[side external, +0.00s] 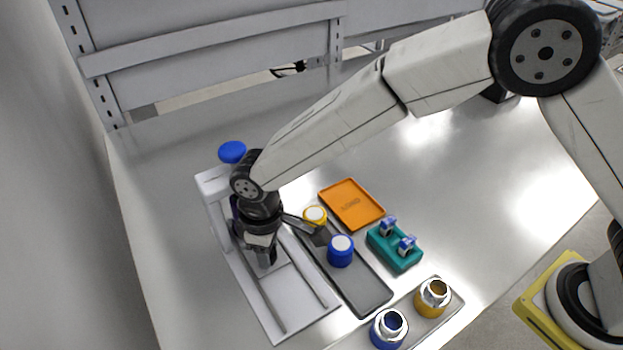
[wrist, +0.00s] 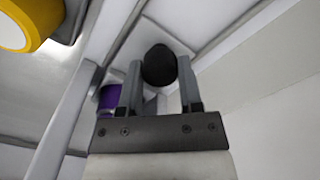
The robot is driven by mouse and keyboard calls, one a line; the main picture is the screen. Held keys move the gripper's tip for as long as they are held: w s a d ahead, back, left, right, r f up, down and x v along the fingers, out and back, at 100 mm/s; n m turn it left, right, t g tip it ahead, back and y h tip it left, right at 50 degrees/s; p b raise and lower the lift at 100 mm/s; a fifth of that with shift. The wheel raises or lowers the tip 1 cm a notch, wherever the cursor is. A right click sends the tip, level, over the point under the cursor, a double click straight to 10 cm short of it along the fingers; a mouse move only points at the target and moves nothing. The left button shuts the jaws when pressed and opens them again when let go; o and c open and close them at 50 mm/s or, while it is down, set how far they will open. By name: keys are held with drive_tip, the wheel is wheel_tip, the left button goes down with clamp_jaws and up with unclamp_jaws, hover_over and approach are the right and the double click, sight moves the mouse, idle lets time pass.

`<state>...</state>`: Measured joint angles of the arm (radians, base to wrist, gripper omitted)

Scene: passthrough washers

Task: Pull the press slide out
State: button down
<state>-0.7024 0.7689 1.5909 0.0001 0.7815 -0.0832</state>
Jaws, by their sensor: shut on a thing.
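The white press (side external: 214,184) stands at the left of the table, with a blue round top (side external: 232,151) and a base with two long rails (side external: 308,272). The press slide (side external: 283,256) is a light plate between the rails, partly hidden by my gripper. My gripper (side external: 266,257) points down over it. In the wrist view, my gripper (wrist: 160,75) has its two fingers shut on either side of a black knob (wrist: 159,65) on the slide. A purple cylindrical part (wrist: 109,97) shows beside the left finger, partly hidden.
Right of the press lies a dark grey tray (side external: 366,291) with a blue part with a white top (side external: 340,251) and a yellow one (side external: 315,214). Beyond are an orange tray (side external: 351,204), a teal holder (side external: 394,249) and a plate with blue (side external: 389,328) and yellow (side external: 433,297) fittings.

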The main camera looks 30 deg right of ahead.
drive_tip(key=shift+s, duration=0.1)
idle(0.7)
drive_tip(key=s, duration=1.1)
drive_tip(key=shift+s, duration=0.15)
drive_tip(key=shift+c, duration=1.8)
unclamp_jaws()
drive_tip(key=shift+s, duration=0.1)
drive_tip(key=shift+o, duration=0.6)
drive_tip(key=shift+r, duration=0.1)
wheel_tip(320, 180, up, 8)
drive_tip(key=shift+d, duration=0.1)
